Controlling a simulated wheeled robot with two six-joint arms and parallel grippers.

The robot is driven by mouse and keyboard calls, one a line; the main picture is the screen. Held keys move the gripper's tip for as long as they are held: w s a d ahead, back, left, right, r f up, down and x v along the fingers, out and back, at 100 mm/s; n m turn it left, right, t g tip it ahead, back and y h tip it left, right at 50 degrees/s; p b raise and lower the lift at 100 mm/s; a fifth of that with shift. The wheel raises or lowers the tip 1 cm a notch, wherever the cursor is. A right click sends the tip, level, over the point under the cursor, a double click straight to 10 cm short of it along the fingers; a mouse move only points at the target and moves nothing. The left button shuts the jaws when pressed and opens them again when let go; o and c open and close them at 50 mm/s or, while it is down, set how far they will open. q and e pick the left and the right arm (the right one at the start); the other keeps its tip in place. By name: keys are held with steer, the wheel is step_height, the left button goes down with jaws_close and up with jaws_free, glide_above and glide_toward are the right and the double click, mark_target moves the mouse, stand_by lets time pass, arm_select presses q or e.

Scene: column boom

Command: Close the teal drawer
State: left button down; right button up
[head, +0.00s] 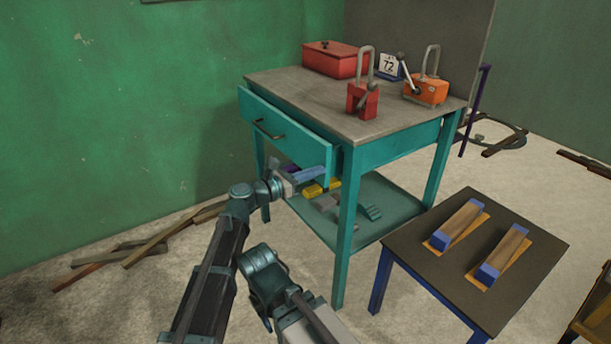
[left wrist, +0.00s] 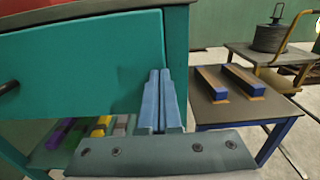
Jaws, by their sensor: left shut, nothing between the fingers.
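The teal drawer (head: 287,137) stands partly open at the front of a teal workbench (head: 395,145), its front panel out from the frame. Its dark handle (head: 268,130) sits on the panel's left part. My left gripper (head: 311,174) is shut and empty, just below the panel's lower edge toward its right end in the head view. In the left wrist view the blue fingers (left wrist: 161,103) overlap the right part of the drawer front (left wrist: 85,65); whether they touch it I cannot tell. The handle (left wrist: 8,88) shows at that view's left edge. My right gripper is not in view.
Coloured blocks lie on the lower shelf (head: 370,225). A low table (head: 400,235) with two wooden bars stands at the right.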

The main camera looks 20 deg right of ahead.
arm_select(q)
steer(key=shift+x, duration=1)
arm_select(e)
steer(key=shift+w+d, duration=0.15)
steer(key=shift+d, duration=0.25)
